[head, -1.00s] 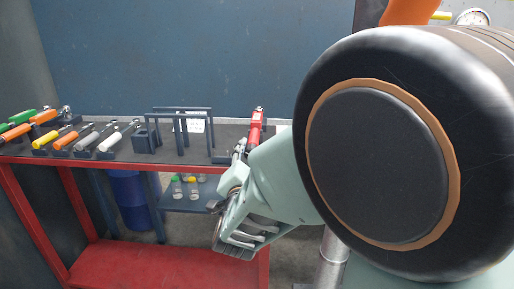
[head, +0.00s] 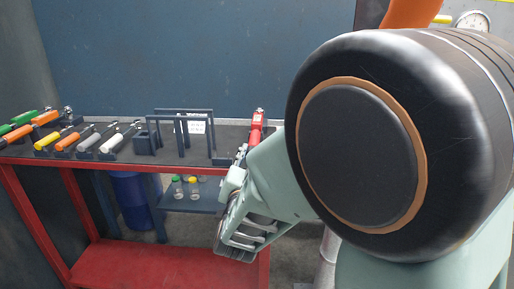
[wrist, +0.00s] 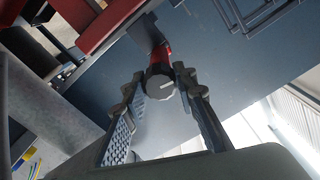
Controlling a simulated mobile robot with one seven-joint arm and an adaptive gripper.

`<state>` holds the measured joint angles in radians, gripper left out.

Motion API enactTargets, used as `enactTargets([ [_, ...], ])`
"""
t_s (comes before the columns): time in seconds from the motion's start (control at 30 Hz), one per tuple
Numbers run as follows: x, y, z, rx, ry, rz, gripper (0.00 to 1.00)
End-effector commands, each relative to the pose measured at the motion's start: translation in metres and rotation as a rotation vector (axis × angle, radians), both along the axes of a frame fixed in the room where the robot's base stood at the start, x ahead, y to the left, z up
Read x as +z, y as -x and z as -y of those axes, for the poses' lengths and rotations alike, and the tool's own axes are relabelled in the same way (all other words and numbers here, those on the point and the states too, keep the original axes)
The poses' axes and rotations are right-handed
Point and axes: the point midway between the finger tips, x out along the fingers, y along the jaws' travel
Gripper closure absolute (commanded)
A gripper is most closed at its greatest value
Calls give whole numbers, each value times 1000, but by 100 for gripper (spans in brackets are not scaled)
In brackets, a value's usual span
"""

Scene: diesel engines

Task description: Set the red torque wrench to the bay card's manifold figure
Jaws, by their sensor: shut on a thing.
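The red torque wrench (head: 257,122) lies at the right end of the bench top in the head view, its near end hidden by my gripper. In the wrist view its red body (wrist: 160,52) ends in a dark round knob (wrist: 159,84) with a pale mark. My gripper (wrist: 160,87) has its fingers on both sides of this knob, shut on it. In the head view my gripper (head: 241,155) is at the wrench's near end, partly covered by my arm. A small white card (head: 197,127) stands by the dark frame; its print is too small to read.
Several tools with green, orange, yellow, grey and white handles (head: 75,138) lie on the bench's left side. A dark rack frame (head: 180,125) stands mid-bench. The bench (head: 100,160) has a red edge. Small bottles (head: 177,186) and a blue drum (head: 133,200) are below.

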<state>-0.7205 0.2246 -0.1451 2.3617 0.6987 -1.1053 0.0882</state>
Motion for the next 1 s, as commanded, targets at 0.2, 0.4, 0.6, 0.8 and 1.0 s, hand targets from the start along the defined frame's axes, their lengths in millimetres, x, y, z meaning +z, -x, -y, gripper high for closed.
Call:
enactTargets([
  [0.2,2,0,0,0,208,-7,98],
  [0.4,2,0,0,-1,390,-14,98],
  [0.6,2,0,0,-1,544,-18,98],
  [0.8,2,0,0,-1,653,-22,98],
  [1.0,1,0,0,-1,714,-24,98],
])
